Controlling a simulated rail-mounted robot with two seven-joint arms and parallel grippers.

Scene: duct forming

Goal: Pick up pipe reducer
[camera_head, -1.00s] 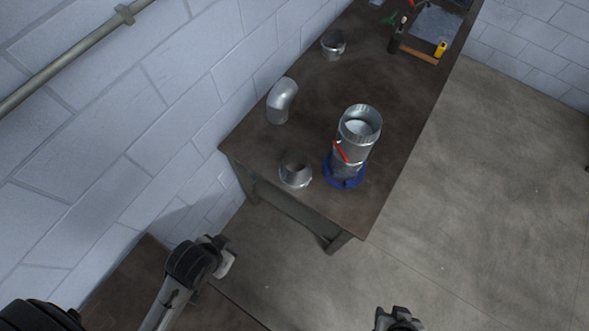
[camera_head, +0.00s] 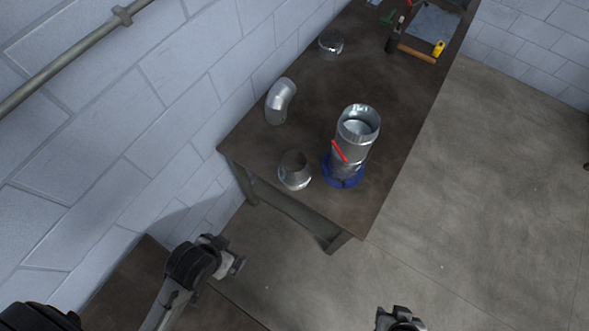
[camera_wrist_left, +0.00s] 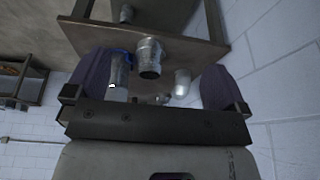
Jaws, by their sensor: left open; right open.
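The pipe reducer (camera_head: 294,172) is a short, tapered metal piece. It stands on the near end of the dark workbench (camera_head: 300,140), with its open end up. It also shows in the left wrist view (camera_wrist_left: 150,57), between the finger pads and beyond them. My left gripper (camera_head: 237,264) is open and empty, below and left of the bench end in the head view. It also shows in the left wrist view (camera_wrist_left: 160,72), its two dark pads wide apart. My right gripper (camera_head: 401,318) is open at the bottom edge of the head view, partly cut off and well away from the reducer.
A tall metal duct (camera_head: 355,135) with a red handle stands in a blue ring (camera_head: 344,178) close right of the reducer. A metal elbow (camera_head: 280,101) stands behind it. A short round piece (camera_head: 331,42) and tools lie farther back. A block wall (camera_head: 150,130) runs along the left.

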